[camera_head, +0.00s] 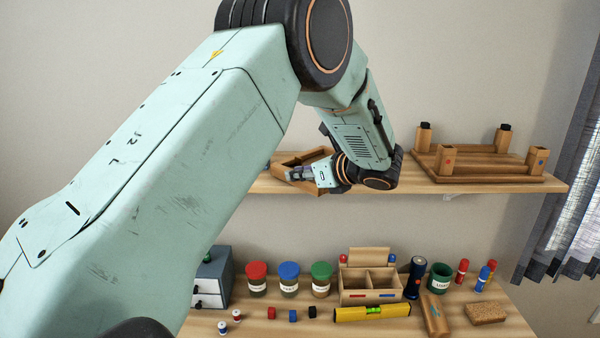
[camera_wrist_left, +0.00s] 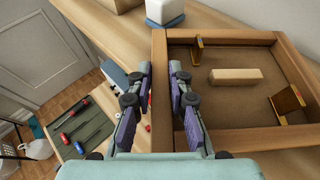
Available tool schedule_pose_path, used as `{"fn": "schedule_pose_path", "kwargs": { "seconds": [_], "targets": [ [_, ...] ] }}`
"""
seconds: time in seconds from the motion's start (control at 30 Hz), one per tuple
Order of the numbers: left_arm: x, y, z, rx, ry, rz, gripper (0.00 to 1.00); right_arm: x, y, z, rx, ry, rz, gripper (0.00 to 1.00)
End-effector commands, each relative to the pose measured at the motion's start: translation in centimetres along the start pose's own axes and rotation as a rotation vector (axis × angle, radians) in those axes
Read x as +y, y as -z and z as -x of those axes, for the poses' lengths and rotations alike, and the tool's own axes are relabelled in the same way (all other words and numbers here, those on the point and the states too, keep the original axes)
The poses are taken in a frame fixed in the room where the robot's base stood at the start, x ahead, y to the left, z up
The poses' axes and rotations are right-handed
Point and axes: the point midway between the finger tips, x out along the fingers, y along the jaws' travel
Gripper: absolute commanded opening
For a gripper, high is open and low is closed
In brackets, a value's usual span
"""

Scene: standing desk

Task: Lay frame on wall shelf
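The wooden frame (camera_head: 291,160) is a shallow box shape at the left part of the wall shelf (camera_head: 400,183), partly hidden by my left arm. In the left wrist view the frame (camera_wrist_left: 272,137) shows a brown inside with a pale wood block and two small brackets. My left gripper (camera_head: 312,176) is at the frame's near right side in the head view. In the left wrist view its two fingers (camera_wrist_left: 160,75) stand on either side of one frame wall and look closed on it. Whether the frame's underside rests fully on the shelf is hidden. My right gripper is not in view.
A wooden rack with upright posts (camera_head: 478,174) fills the shelf's right part. A white and blue object (camera_wrist_left: 165,12) stands on the shelf beside the frame. On the desk below are several lidded jars (camera_head: 289,280), a wooden organizer (camera_head: 369,281) and a yellow level (camera_head: 350,314).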

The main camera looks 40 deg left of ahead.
Motion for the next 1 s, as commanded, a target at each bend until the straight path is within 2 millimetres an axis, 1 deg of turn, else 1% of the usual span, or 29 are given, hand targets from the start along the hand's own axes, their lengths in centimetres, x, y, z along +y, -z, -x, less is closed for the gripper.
{"fn": "schedule_pose_path", "kwargs": {
  "seconds": [0.03, 0.2, 0.27, 0.53, 0.63, 0.77, 1.0],
  "targets": [
    [0.0, 0.1, 0.0, 0.001, 0.000, -0.001, 0.23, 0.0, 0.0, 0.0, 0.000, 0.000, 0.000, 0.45],
    [0.0, 0.1, 0.0, 0.001, 0.000, -0.002, 0.37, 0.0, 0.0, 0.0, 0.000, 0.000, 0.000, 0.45],
    [0.0, 0.0, 0.0, 0.001, 0.000, -0.002, 0.41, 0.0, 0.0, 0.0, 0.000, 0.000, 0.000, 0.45],
    [0.0, 0.0, 0.1, 0.001, 0.000, -0.002, 0.41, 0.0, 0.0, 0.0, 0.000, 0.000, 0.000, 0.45],
    [0.0, 0.0, 0.7, 0.000, 0.001, -0.001, 0.41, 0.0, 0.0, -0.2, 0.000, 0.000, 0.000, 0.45],
    [-0.1, 0.1, 2.6, -0.003, 0.004, -0.002, 0.41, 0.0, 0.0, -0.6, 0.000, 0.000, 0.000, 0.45],
    [-0.1, 0.1, 7.6, -0.003, 0.004, 0.000, 0.41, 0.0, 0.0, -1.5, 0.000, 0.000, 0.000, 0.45]
  ]
}}
